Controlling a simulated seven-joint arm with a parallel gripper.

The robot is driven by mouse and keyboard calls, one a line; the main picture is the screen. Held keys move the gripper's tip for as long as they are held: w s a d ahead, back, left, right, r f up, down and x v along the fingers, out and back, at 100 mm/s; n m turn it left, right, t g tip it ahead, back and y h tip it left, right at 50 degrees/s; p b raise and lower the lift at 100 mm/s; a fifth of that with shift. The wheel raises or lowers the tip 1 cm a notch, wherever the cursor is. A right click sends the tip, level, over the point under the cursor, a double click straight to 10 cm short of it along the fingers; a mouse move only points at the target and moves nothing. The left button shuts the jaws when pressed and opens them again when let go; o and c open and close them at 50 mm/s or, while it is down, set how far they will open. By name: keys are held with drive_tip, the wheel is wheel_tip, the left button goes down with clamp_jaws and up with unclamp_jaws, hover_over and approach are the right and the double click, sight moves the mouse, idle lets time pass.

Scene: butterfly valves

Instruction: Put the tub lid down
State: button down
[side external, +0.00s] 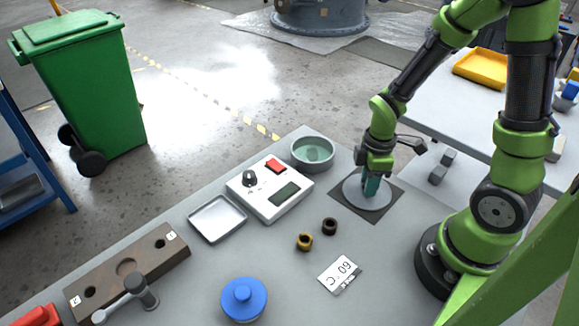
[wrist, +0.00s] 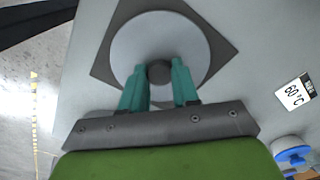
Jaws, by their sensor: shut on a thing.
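The tub lid (side external: 358,198) is a light grey disc with a dark knob. In the wrist view the lid (wrist: 150,35) lies flat across the dark square mat (wrist: 221,48), with the mat's corners showing around it. My gripper (side external: 371,186) points down with its teal fingers shut on the lid's knob. In the wrist view the fingers of my gripper (wrist: 159,78) sit on both sides of the knob (wrist: 159,71). I cannot tell whether the lid touches the mat. The open round tub (side external: 298,160), with pale green contents, stands left of the lid.
A white control box (side external: 266,208) with a red switch and a metal tray (side external: 217,219) stand left. Two nuts (side external: 304,241), a temperature card (side external: 340,273) and a blue-lidded pot (side external: 243,298) are in front. Small grey blocks (side external: 438,174) lie just right of the mat.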

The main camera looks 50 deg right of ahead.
drive_tip(key=c, duration=0.8)
unclamp_jaws()
drive_tip(key=shift+f, duration=0.1)
drive_tip(key=shift+c, duration=0.2)
drive_tip(key=a+r+m+t, duration=0.2)
drive_tip(key=r+m, duration=0.2)
drive_tip(key=r, duration=0.3)
drive_tip(key=s+a+r+m+t+y, duration=0.1)
drive_tip(key=a+r+m+t, duration=0.1)
drive_tip(key=r, duration=0.6)
drive_tip(key=a+r+m+t+y, duration=0.1)
drive_tip(key=a+r+m+t, duration=0.2)
drive_tip(key=r+m, duration=0.4)
drive_tip(key=shift+s+a+r, duration=0.2)
drive_tip(key=shift+a+r, duration=0.2)
drive_tip(key=shift+r, duration=0.3)
